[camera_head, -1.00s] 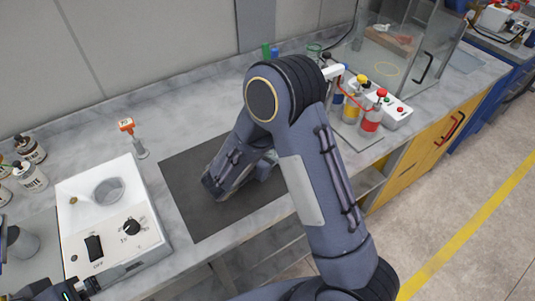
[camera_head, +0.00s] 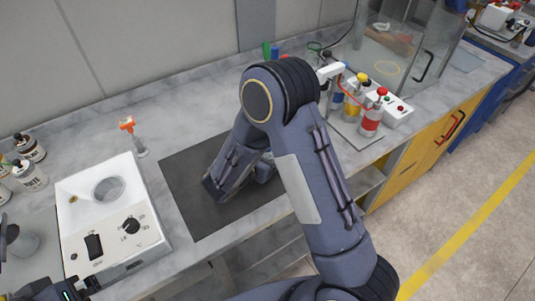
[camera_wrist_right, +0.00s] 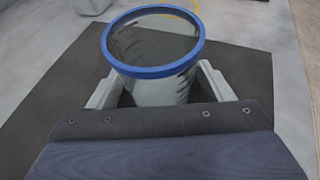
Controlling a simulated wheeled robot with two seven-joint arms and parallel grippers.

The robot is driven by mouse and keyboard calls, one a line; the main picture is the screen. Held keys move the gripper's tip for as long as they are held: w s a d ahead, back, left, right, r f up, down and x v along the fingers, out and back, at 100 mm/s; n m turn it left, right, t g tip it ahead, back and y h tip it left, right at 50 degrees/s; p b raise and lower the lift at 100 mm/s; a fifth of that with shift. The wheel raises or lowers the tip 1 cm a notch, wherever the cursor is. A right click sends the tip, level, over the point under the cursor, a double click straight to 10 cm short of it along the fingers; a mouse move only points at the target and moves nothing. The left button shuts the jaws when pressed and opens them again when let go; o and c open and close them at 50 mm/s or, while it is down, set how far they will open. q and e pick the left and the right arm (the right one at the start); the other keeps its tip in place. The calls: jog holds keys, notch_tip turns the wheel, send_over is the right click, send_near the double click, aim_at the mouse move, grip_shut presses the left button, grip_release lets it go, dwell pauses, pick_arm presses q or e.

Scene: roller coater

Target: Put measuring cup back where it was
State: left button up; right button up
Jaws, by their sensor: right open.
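The measuring cup (camera_wrist_right: 150,84) is clear with a blue rim and stands upright over the dark mat in the right wrist view. My right gripper (camera_wrist_right: 158,82) is open, with one finger on each side of the cup; I cannot tell whether they touch it. In the head view, my right arm hides the cup and most of this gripper. My left gripper (camera_head: 70,289) shows only partly at the lower left of the head view, and its jaws cannot be made out.
The dark mat (camera_head: 195,205) lies on the marble bench (camera_head: 190,105). Left of it are a white device (camera_head: 140,240) with a round well, an orange-topped item (camera_head: 127,124) and small bottles (camera_head: 30,175). Coloured-cap bottles (camera_head: 371,118) and a glass cabinet (camera_head: 400,50) stand at the right.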

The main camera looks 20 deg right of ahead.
jog(key=b+v, duration=0.2)
jog(key=v, duration=1)
jog(key=shift+w+a+r, duration=0.1)
jog(key=s+d+m+g, duration=0.1)
jog(key=d+m, duration=0.1)
jog(key=s+d+r+m+g+y, duration=0.1)
jog(key=s+d+m+g, duration=0.2)
jog(key=s+d+m, duration=0.1)
jog(key=d, duration=0.1)
jog(key=shift+s+d+r+g+y, duration=0.1)
jog(key=shift+r+g+y, duration=0.2)
jog(key=shift+g+y, duration=0.1)
jog(key=s+d+r+m+g+y, duration=0.2)
jog(key=s+d+m+y, duration=0.1)
jog(key=s+m+y, duration=0.75)
jog(key=s+a+r+m+t+y, duration=0.3)
jog(key=s+r+m+t, duration=0.1)
jog(key=m, duration=0.5)
jog(key=shift+a+t, duration=0.25)
jog(key=shift+t, duration=0.45)
jog(key=shift+m, duration=0.25)
